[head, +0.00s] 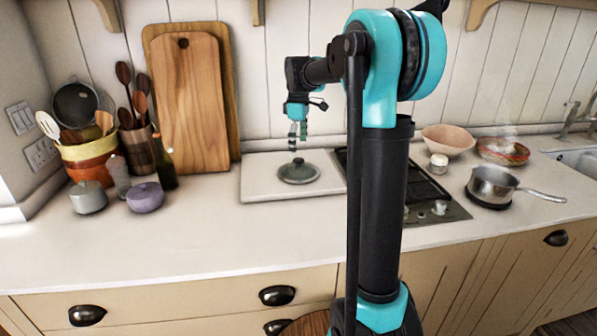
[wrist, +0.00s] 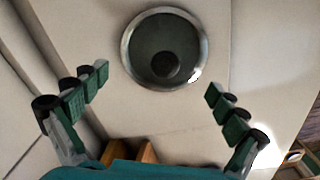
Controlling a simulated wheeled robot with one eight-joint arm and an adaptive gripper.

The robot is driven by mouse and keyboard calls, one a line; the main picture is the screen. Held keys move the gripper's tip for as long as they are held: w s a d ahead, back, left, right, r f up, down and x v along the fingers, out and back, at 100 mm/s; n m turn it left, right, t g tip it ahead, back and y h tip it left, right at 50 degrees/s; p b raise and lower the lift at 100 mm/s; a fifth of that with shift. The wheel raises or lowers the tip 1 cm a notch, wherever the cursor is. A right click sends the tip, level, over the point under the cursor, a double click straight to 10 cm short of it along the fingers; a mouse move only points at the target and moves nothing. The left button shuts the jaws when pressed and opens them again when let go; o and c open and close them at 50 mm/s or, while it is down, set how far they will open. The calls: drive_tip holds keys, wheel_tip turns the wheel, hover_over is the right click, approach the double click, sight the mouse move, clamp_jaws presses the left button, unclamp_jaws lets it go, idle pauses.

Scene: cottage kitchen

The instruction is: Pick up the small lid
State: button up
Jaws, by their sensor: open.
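The small lid (head: 298,171) is a round, dark grey lid with a knob on top. It lies on the white board (head: 262,184) on the counter. In the wrist view the lid (wrist: 164,50) shows from above, with a metal rim and a dark round knob in its middle. My gripper (head: 297,140) is above the lid, pointing down, apart from it. In the wrist view my gripper (wrist: 157,90) is open and empty, its two fingers wide apart, with the lid beyond the fingertips and roughly between them.
A stove (head: 425,199) is right of the board, partly hidden by my arm. A saucepan (head: 492,186) sits farther right. Wooden cutting boards (head: 190,105) lean on the wall behind left. A purple pot (head: 145,197) and grey pot (head: 88,197) stand left. The front counter is clear.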

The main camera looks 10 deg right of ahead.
sight(299, 159)
drive_tip(key=shift+s+f, duration=0.2)
drive_tip(key=shift+f, duration=1.2)
drive_tip(key=shift+s+f, duration=0.15)
drive_tip(key=shift+f, duration=1.2)
drive_tip(key=shift+s, duration=0.1)
drive_tip(key=c, duration=1.8)
